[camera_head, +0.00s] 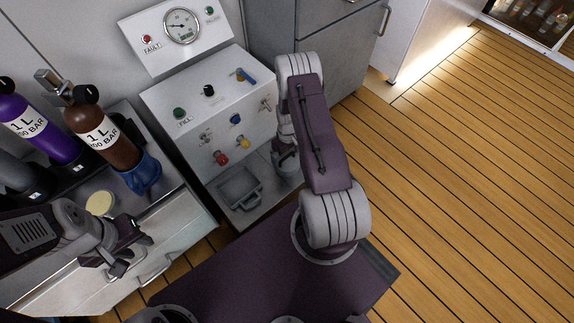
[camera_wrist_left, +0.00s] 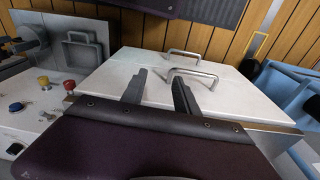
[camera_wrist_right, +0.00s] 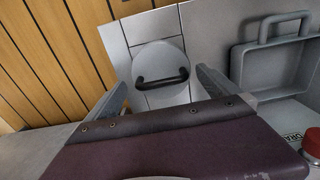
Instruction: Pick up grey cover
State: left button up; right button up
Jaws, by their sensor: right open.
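A grey cover (camera_wrist_right: 160,58) with a rounded shape and a black bar handle shows in the right wrist view. It is upright in the picture, ahead of my right gripper (camera_wrist_right: 162,80). The right fingers are apart, one on each side of the cover in that view, with nothing held. I cannot tell whether they touch it. My left gripper (camera_head: 132,250) is by the left counter's front edge. In the left wrist view its fingers (camera_wrist_left: 160,86) are apart and empty, pointing at white drawer fronts.
A square grey tray-like piece with a handle (camera_head: 240,188) sits low on the white control panel (camera_head: 205,110); it also shows in the right wrist view (camera_wrist_right: 275,68). Purple (camera_head: 38,130) and brown (camera_head: 105,130) bottles stand on the left counter. The wooden floor at right is clear.

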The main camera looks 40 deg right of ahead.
aim_at(287, 161)
jog(key=shift+f, duration=0.1)
notch_tip(287, 161, down, 5)
jog(key=b, duration=0.4)
jog(key=shift+w+f+b, duration=0.1)
jog(key=shift+b, duration=0.25)
jog(key=shift+a, duration=0.1)
jog(key=shift+c, duration=0.3)
jog(key=c, duration=1.3)
notch_tip(287, 161, up, 5)
jog(key=p, duration=0.4)
jog(key=shift+f, duration=0.1)
jog(key=shift+s+a+r+p, duration=0.15)
jog(key=shift+s+r+p, duration=0.5)
jog(key=shift+s+p, duration=0.15)
jog(key=s+r+p, duration=0.1)
jog(key=s+p, duration=0.1)
jog(key=s, duration=0.1)
jog(key=s+a+r+p, duration=0.1)
jog(key=s+r+p, duration=0.1)
jog(key=s, duration=0.1)
jog(key=s+a+r+p, duration=0.1)
jog(key=s+r+p, duration=0.1)
jog(key=s, duration=0.2)
jog(key=shift+a+r, duration=0.1)
